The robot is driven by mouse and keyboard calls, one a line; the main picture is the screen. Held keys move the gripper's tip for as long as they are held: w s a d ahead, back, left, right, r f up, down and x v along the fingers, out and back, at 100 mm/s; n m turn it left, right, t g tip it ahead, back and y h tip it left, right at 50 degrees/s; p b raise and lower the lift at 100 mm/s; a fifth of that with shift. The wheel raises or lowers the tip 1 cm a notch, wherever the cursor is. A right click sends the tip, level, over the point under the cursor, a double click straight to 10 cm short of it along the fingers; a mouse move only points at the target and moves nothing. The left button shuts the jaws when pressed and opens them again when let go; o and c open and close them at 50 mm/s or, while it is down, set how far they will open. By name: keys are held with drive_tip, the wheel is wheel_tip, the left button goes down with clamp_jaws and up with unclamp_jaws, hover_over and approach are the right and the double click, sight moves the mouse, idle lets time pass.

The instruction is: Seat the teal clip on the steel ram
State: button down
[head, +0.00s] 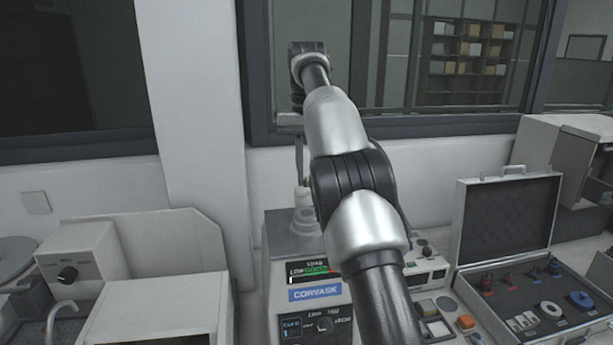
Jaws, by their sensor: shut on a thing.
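The mounting press (303,272) stands at centre, with a blue CORVASK label and a lit load bar. A pale upright cylinder on its top, which looks like the steel ram (302,197), is partly hidden by my arm. My gripper (299,172) points down just above that cylinder, small and far off. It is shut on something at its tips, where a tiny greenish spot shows. This fits the teal clip, but its shape is too small to make out. I cannot tell whether it touches the ram.
An open case (520,290) with red and blue knobs and pale rings lies at the right. A control box (425,270) sits behind my arm. A white machine (150,280) with a dial stands at the left. A window and wall are close behind the press.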

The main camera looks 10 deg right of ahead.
sight(307, 185)
drive_tip(key=shift+s+f, duration=0.2)
drive_tip(key=shift+f, duration=0.9)
drive_tip(key=shift+w+f+b, duration=0.1)
drive_tip(key=shift+f+b, duration=0.35)
drive_tip(key=shift+f, duration=1)
drive_tip(key=shift+p, duration=0.5)
drive_tip(key=shift+f, duration=1)
idle(0.8)
drive_tip(key=c, duration=1.3)
unclamp_jaws()
drive_tip(key=shift+o, duration=0.2)
